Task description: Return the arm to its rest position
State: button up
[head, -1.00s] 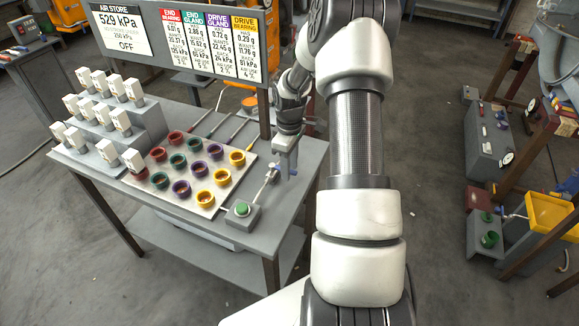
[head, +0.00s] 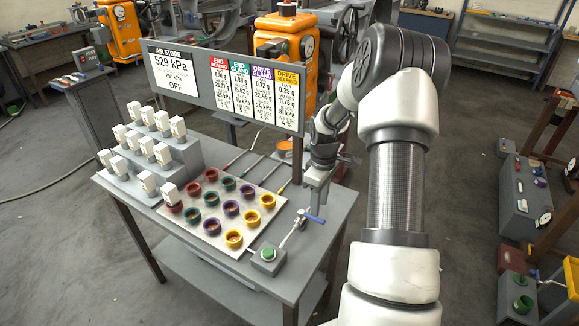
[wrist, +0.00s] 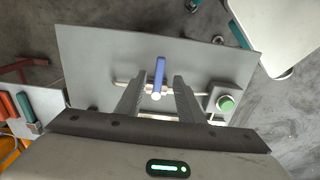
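My gripper (wrist: 161,82) is empty, its two fingers apart, in the wrist view. A blue lever handle (wrist: 160,72) shows between the fingers, with gaps on both sides; it appears to lie beyond them. In the head view my gripper (head: 318,190) hangs over the right end of the workbench (head: 334,215), above the blue handle (head: 315,218). My arm reaches forward and is bent, with its elbow raised at the upper right. The exact height of the fingers above the handle cannot be told.
A plate with coloured rings (head: 222,245), several white blocks (head: 150,183) and a green button (head: 268,254) are on the bench. The sign board (head: 221,83), reading 529 kPa and OFF, stands close left of my arm. Floor is open between the bench and the right-hand equipment.

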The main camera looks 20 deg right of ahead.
jog(key=s+a+r+m+t, duration=0.1)
jog(key=s+a+r, duration=0.1)
jog(key=a+r, duration=0.35)
jog(key=s+a+r+m+t+h, duration=0.1)
jog(key=s+a+r, duration=0.15)
jog(key=r, duration=0.65)
jog(key=s+a+r+m+t, duration=0.1)
jog(key=s+a+r, duration=0.2)
jog(key=r, duration=0.5)
jog(key=s+a+r+m+t, duration=0.1)
jog(key=s+a+r+m, duration=0.1)
jog(key=s, duration=0.6)
jog(key=s+a+r+m+t+y, duration=0.1)
jog(key=s+a+r+m, duration=0.1)
jog(key=s+a+r, duration=0.2)
jog(key=s+a, duration=0.2)
jog(key=s, duration=0.2)
jog(key=shift+s+r+t, duration=0.3)
jog(key=shift+s+r, duration=0.05)
jog(key=shift+r, duration=0.05)
